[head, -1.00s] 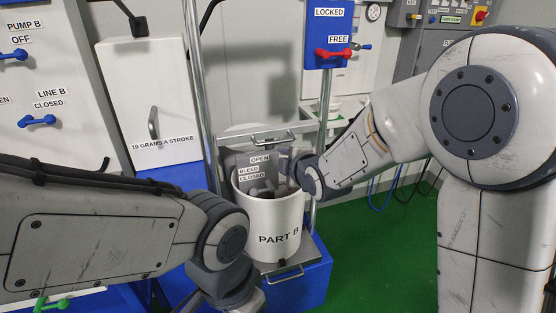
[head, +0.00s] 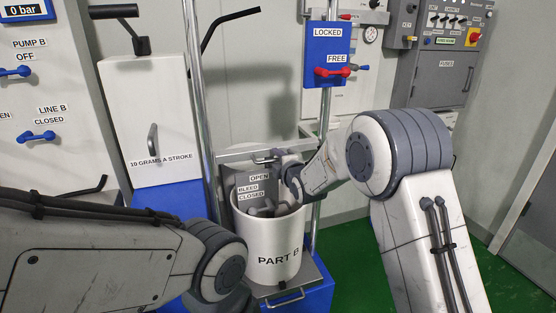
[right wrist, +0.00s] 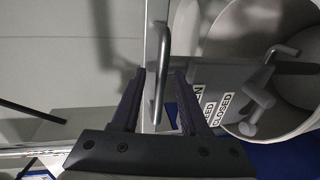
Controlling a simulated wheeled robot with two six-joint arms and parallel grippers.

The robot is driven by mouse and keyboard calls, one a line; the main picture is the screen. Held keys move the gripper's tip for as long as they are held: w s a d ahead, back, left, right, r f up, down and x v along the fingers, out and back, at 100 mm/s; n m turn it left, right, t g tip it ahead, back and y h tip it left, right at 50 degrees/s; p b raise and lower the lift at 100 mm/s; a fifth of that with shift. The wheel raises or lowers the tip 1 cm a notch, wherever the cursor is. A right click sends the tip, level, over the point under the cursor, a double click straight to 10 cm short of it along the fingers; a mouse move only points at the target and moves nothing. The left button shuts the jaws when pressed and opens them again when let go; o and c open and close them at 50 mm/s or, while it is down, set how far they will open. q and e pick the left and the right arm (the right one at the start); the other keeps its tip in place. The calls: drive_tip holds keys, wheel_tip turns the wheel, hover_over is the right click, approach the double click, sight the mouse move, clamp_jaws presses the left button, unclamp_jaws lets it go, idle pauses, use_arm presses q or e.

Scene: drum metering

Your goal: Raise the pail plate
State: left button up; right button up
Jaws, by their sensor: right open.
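The white PART B pail (head: 268,245) stands upright between two metal posts. A grey frame with a crossbar (head: 232,157) spans the posts above it and carries a metal handle (head: 263,160). A grey block labelled OPEN, BLEED, CLOSED (head: 243,181) reaches into the pail's mouth; any plate deeper inside is hidden. My right gripper (head: 283,158) is at the crossbar handle. In the right wrist view my right gripper (right wrist: 160,98) is open, with the handle (right wrist: 160,65) between its fingers. My left arm crosses the lower left; its fingers are not visible.
A blue panel (head: 330,40) marked LOCKED and FREE has its red lever (head: 332,72) by FREE. A white cabinet (head: 150,110) stands left of the posts. Pump and line controls are at far left. Green floor (head: 480,270) is clear at right.

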clamp_jaws()
drive_tip(key=shift+d+f, duration=0.1)
idle(1.4)
